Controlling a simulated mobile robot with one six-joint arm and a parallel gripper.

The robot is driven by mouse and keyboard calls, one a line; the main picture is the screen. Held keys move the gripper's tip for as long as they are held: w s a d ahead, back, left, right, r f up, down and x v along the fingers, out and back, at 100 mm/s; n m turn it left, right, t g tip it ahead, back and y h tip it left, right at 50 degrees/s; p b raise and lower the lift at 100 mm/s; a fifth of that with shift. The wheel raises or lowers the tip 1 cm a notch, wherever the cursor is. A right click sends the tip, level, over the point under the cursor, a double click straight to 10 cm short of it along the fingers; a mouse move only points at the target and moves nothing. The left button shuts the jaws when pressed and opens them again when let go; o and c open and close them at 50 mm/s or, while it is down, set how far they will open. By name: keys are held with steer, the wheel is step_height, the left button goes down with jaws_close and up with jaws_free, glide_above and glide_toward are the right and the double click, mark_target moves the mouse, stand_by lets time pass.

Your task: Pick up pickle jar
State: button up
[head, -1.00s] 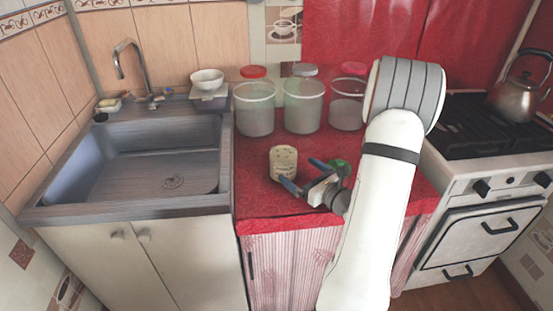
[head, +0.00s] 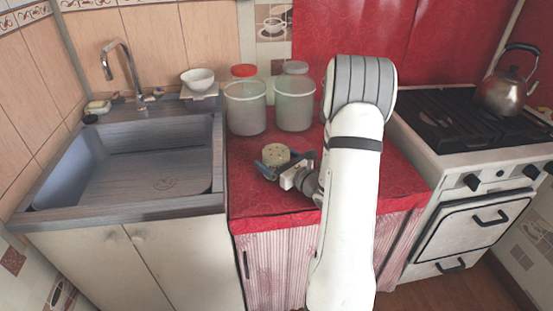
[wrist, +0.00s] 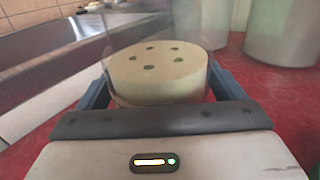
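The likely pickle jar (head: 276,155) is a short pale cylinder with dark green spots, standing on the red counter. In the wrist view the jar (wrist: 160,72) looks clear-walled, with a cream, spotted body inside. My gripper (head: 283,168) is low over the counter at the jar's near side. In the wrist view its blue fingers (wrist: 163,88) lie open on either side of the jar, close to its walls. I see no clear sign of gripping. The jar's lower front is hidden by my gripper.
The sink (head: 150,165) is to the left, the stove (head: 460,125) with a kettle (head: 506,90) to the right. Red counter (head: 260,203) in front is clear.

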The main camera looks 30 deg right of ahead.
steer(key=c, duration=1.2)
steer(key=shift+r, duration=0.1)
steer(key=shift+c, duration=0.2)
